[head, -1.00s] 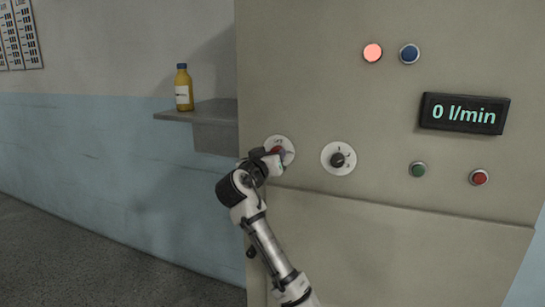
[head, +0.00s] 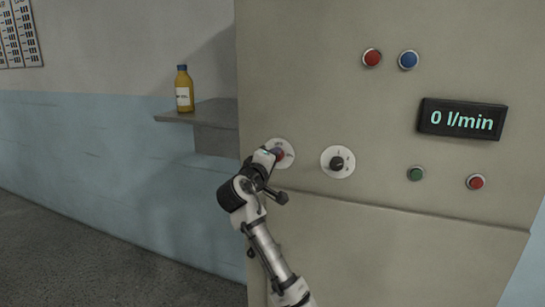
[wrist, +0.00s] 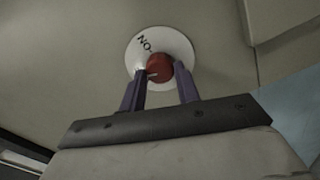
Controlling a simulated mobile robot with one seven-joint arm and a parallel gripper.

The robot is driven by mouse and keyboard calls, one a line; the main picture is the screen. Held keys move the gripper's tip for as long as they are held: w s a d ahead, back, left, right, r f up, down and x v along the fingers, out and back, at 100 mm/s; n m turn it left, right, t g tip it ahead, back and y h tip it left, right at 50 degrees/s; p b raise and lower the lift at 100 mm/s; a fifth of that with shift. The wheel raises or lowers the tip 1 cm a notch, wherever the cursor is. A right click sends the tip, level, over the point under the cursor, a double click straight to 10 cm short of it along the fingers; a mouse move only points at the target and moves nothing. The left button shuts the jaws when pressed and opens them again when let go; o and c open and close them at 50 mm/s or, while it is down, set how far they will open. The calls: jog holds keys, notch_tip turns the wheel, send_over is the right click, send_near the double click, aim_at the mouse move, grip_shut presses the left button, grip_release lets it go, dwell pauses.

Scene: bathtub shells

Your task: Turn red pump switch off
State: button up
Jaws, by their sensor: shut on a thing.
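The red pump switch (head: 279,154) is a red knob on a round white dial plate (head: 288,148) on the panel's left side. In the wrist view the red knob (wrist: 158,68) sits between the two fingers of my gripper (wrist: 160,88), in front of the white plate, where "NO" lettering shows. My gripper (head: 270,155) is shut on the knob and partly hides it in the head view. The red lamp (head: 372,58) at the top of the panel is dark.
A black knob (head: 336,163) on a white dial is just right. A display (head: 462,119) reads 0 l/min. A blue lamp (head: 408,60), a green button (head: 415,174) and a red button (head: 475,182) are further right. A yellow bottle (head: 184,90) stands on a shelf (head: 205,112) at left.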

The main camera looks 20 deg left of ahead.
jog(key=shift+n+p, duration=0.65)
jog(key=shift+n, duration=1.25)
jog(key=shift+a, duration=0.1)
jog(key=o, duration=1)
jog(key=s+b, duration=0.2)
jog(key=s, duration=0.5)
jog(key=s+b, duration=0.2)
jog(key=s, duration=0.5)
jog(key=shift+a, duration=0.2)
